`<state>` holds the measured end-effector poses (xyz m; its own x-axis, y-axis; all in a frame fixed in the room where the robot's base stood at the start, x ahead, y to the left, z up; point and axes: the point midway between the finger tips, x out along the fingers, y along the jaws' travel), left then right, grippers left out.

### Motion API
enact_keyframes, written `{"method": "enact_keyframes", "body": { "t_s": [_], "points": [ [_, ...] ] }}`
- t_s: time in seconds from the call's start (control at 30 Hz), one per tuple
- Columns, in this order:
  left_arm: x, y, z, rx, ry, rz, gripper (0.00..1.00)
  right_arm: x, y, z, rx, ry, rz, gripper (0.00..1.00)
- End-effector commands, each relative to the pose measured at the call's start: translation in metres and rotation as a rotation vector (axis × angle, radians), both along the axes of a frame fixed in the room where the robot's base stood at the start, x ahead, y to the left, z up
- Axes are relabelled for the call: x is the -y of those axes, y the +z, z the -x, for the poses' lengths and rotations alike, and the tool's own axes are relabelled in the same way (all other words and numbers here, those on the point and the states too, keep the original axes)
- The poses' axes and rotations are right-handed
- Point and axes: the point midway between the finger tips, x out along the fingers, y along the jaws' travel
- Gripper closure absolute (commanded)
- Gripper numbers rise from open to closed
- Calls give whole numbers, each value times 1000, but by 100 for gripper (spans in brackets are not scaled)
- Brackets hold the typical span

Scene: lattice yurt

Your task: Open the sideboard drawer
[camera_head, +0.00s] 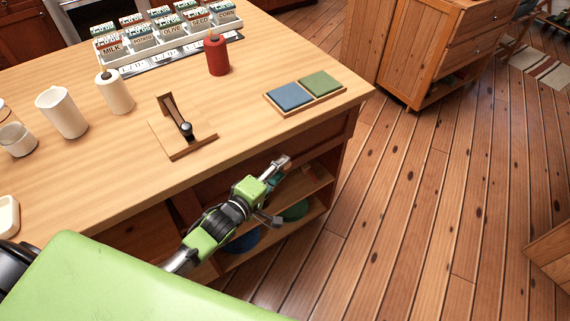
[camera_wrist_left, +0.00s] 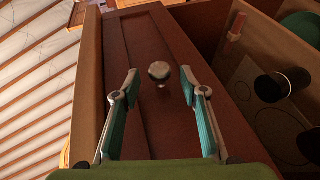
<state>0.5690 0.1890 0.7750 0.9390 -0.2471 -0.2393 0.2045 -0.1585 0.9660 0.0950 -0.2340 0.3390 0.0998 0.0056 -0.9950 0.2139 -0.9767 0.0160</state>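The sideboard (camera_head: 350,97) has a wooden top, with a dark brown drawer front (camera_head: 322,140) below its edge. In the left wrist view the drawer front (camera_wrist_left: 143,42) fills the middle and carries a round metal knob (camera_wrist_left: 160,72). The drawer looks closed. My left gripper (camera_head: 282,188) is in front of the sideboard, just below the top's edge, and hides part of the front. In the left wrist view my left gripper (camera_wrist_left: 159,84) is open, its teal-padded fingers on either side of the knob, with gaps to it on both sides. My right gripper is not in view.
Open shelves (camera_head: 305,188) below the drawer hold a green bowl (camera_head: 294,211) and a blue one (camera_head: 243,240). On top stand a red candle (camera_head: 217,56), a wooden stand (camera_head: 183,138), and a tray with blue and green pads (camera_head: 306,93).

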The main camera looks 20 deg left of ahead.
Motion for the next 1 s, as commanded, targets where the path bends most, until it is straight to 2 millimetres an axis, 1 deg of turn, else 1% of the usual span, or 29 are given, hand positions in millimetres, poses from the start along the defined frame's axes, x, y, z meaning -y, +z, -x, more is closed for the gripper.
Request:
{"method": "enact_keyframes", "body": {
  "t_s": [0.03, 0.2, 0.37, 0.6, 0.63, 0.67, 0.7, 0.77, 1.0],
  "points": [
    [2, -1, -8, 2, -1, -1, 61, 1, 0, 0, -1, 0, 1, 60],
    [7, -6, -25, 1, 0, 0, 61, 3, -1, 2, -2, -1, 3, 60],
    [8, -8, -30, 0, 0, -1, 61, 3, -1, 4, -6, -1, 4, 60],
    [9, -8, -31, 0, 0, -1, 61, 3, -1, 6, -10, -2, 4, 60],
    [9, -8, -31, 0, 0, -1, 66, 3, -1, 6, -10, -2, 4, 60],
    [8, -8, -31, 0, 0, -1, 74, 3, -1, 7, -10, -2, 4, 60],
    [9, -8, -31, 0, 0, -1, 84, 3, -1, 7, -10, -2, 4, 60],
    [8, -8, -31, 0, 0, -1, 100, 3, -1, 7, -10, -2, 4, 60],
    [9, -8, -30, -1, 0, 0, 100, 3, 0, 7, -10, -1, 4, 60]
  ]
}}
